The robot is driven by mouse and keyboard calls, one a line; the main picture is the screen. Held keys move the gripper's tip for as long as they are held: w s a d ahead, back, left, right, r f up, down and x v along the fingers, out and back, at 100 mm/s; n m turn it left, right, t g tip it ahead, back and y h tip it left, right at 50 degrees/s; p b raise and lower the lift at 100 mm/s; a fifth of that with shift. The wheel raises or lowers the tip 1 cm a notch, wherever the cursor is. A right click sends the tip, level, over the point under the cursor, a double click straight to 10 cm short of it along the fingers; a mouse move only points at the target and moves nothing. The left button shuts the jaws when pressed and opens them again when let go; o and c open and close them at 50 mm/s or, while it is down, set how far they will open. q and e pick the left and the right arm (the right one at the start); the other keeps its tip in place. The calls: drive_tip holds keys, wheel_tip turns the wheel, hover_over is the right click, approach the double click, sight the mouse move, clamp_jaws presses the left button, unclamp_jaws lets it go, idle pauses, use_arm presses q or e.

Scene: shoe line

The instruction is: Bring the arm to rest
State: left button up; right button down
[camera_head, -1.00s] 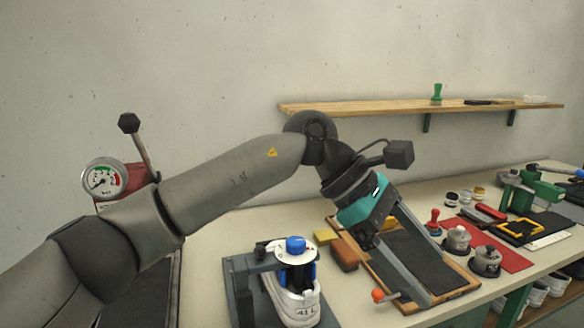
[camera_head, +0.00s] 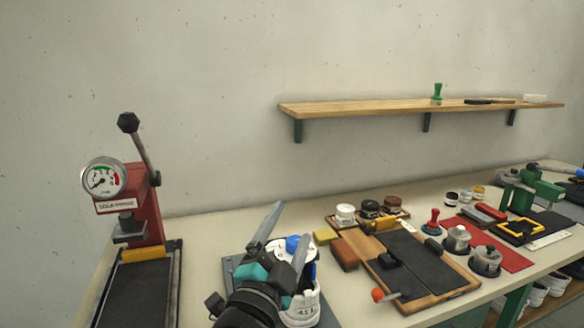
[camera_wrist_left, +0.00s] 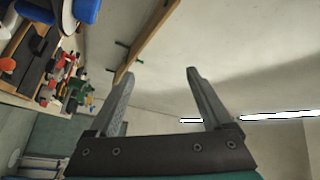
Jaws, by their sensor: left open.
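My left gripper (camera_head: 284,232) is low in the middle of the head view, its two grey fingers pointing up and spread apart with nothing between them. It stands in front of a white shoe (camera_head: 303,308) marked 41 and partly hides it and the blue knob (camera_head: 294,243) above it. In the left wrist view the open fingers (camera_wrist_left: 158,88) point toward the bare wall and the wooden shelf. My right gripper does not show in either view.
A red press (camera_head: 148,215) with a gauge stands at the left. A wooden tray (camera_head: 460,284) with dark pads lies to the right of the shoe. A red mat (camera_head: 512,261) with pots is further right. A wall shelf (camera_head: 350,108) runs above the bench.

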use_arm(q)
drive_tip(key=s+a+f+n+g+y, duration=0.35)
drive_tip(key=s+a+f+n, duration=0.2)
drive_tip(key=f, duration=0.45)
drive_tip(key=s+a+f+n+g+y, duration=0.2)
drive_tip(key=s+a+f+n+g, duration=0.3)
drive_tip(key=f, duration=0.5)
drive_tip(key=s+a+f+n+g, duration=0.1)
drive_tip(key=s+a+f+g, duration=0.25)
drive_tip(key=s, duration=0.55)
drive_tip(key=s+a+f+n+g, duration=0.25)
drive_tip(key=s+f, duration=0.25)
drive_tip(key=s, duration=0.3)
drive_tip(key=s+f+m+g, duration=0.1)
drive_tip(key=s+f+g, duration=0.2)
drive_tip(key=f, duration=2)
drive_tip(key=s+a+f+y, duration=0.1)
drive_tip(key=s+f, duration=1.2)
drive_tip(key=s, duration=0.2)
drive_tip(key=shift+a+f+g, duration=0.15)
drive_tip(key=shift+a+g, duration=0.2)
drive_tip(key=shift+a, duration=0.05)
